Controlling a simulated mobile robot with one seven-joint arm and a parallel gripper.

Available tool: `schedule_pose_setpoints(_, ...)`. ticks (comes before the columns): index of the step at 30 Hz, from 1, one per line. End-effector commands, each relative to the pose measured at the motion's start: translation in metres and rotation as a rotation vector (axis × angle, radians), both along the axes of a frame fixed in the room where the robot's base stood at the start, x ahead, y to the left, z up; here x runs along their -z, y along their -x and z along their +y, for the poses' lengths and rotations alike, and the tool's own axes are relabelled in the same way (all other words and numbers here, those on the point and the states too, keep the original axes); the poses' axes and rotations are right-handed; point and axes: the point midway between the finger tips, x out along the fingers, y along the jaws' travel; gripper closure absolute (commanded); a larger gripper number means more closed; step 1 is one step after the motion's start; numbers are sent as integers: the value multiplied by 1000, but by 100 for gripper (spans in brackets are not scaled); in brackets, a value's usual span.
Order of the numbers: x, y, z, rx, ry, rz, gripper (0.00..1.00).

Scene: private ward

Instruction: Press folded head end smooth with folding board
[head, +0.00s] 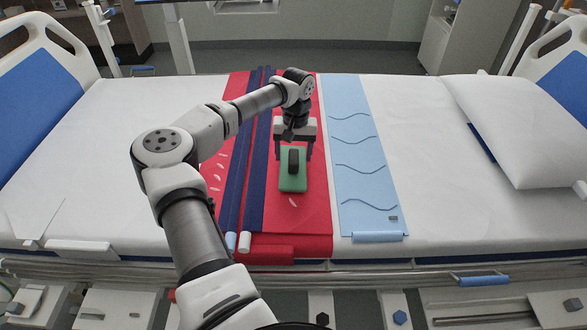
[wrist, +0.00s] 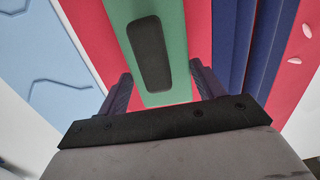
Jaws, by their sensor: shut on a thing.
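The green folding board (head: 293,183) with a black grip (head: 293,160) lies flat over the red cloth (head: 310,215) on the bed; I cannot tell whether it touches the cloth. In the wrist view the board (wrist: 172,50) runs between my two fingers (wrist: 163,88). The red cloth lies across the bed with two dark blue bands (head: 260,150). Which edge is the folded head end is not clear.
A light blue cloth (head: 365,185) with wavy lines lies right of the red one. A white pillow (head: 520,130) rests at the bed's right end. White sheet (head: 100,150) is clear at left. Bed rails run along the front edge.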

Motion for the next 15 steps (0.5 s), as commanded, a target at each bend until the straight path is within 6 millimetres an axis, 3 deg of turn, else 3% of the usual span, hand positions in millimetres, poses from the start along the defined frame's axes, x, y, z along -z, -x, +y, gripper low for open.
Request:
schedule_pose_setpoints(6,0,-38,-2,-1,1,-1,97)
schedule_pose_setpoints(15,1,-75,-1,-2,1,0,97)
